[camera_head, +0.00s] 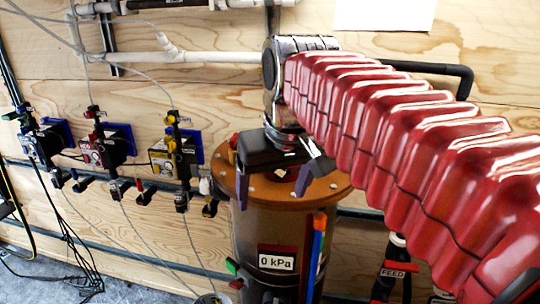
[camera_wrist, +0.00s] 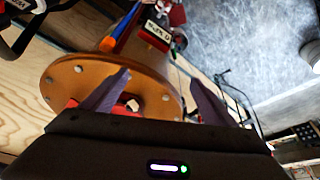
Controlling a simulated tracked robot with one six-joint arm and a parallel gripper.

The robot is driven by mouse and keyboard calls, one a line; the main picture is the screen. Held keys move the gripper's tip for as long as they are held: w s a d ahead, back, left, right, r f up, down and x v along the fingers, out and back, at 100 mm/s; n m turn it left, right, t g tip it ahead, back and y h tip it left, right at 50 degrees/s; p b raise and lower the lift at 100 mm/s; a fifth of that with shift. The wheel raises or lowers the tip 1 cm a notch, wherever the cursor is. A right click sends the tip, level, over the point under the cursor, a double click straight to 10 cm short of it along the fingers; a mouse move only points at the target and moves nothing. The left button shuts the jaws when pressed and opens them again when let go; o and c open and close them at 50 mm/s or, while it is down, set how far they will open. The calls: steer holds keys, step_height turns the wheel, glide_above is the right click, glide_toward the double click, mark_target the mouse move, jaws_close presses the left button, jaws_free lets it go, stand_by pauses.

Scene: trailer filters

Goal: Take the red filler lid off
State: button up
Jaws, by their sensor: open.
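A copper-brown tank (camera_head: 270,232) with a bolted flange top stands in the middle of the head view. My gripper (camera_head: 272,198) is over its top, with two purple fingers apart and nothing held between them. In the wrist view my gripper (camera_wrist: 158,76) is open above the flange (camera_wrist: 65,78). A red part, likely the red filler lid (camera_wrist: 118,106), shows between and behind the fingers, with a pale hexagonal centre. My gripper's body hides much of it. In the head view the gripper covers the middle of the flange. I cannot tell whether the fingers touch the lid.
A red and yellow fitting (camera_head: 232,145) stands at the flange's back left. A 0 kPa display (camera_head: 277,260) and blue and orange tubes (camera_head: 317,245) are on the tank's front. Several valve units (camera_head: 110,145) hang on the wooden wall at left. A FEED label (camera_head: 393,273) is at right.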

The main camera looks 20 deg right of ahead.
steer(key=w+d+r+g, duration=0.1)
steer(key=w+d+r, duration=0.2)
steer(key=w+r, duration=0.2)
steer(key=w+d+r+g, duration=0.1)
steer(key=w+d+r, duration=0.3)
steer(key=r, duration=0.6)
steer(key=shift+w+d+r+m, duration=0.2)
steer(key=shift+w+r+m, duration=0.1)
steer(key=shift+w, duration=0.6)
steer(key=shift+f, duration=0.1)
steer(key=shift+w+f, duration=0.2)
steer(key=shift+f, duration=1.2)
steer(key=shift+w+f, duration=0.25)
steer(key=shift+f, duration=1.15)
steer(key=shift+w+f, duration=0.2)
steer(key=shift+f, duration=1.2)
steer(key=shift+w+d+f, duration=0.1)
steer(key=shift+w+f, duration=0.05)
steer(key=shift+f, duration=0.7)
steer(key=shift+w+d+f, duration=0.1)
steer(key=shift+w+f, duration=0.1)
steer(key=shift+f, duration=0.65)
steer(key=shift+w+f, duration=0.15)
steer(key=shift+f, duration=0.7)
steer(key=c, duration=0.7)
